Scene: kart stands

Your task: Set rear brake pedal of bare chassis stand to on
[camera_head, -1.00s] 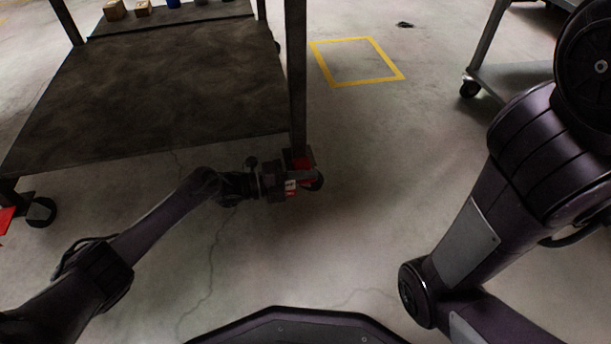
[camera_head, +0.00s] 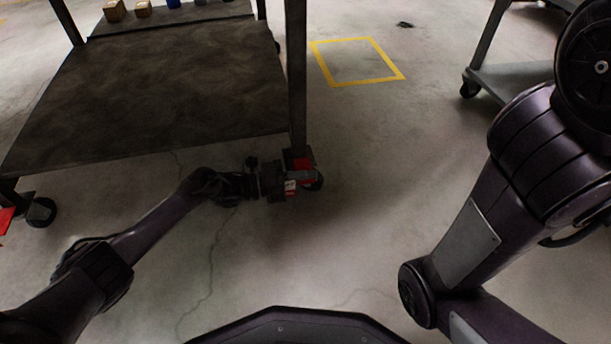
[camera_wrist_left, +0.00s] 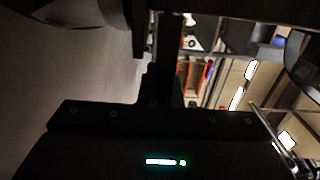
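The stand is a dark cart with a wide brown-black lower shelf (camera_head: 150,90), at the left of the head view. At the foot of its near right post is a red brake pedal (camera_head: 299,156) above a caster. My left gripper (camera_head: 308,181) is right at this caster, just below the pedal in the picture, and hides most of the wheel. I cannot tell whether it touches the pedal, or whether its fingers are open or shut. In the left wrist view the dark gripper body fills the bottom, and the pedal is not recognisable. My right gripper is out of view.
Another red pedal (camera_head: 6,216) and caster (camera_head: 41,211) show at the cart's left corner. Small boxes (camera_head: 115,11) sit at the top left. A second wheeled stand (camera_head: 510,78) is at the upper right. The floor between, with a yellow taped rectangle (camera_head: 366,82), is clear.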

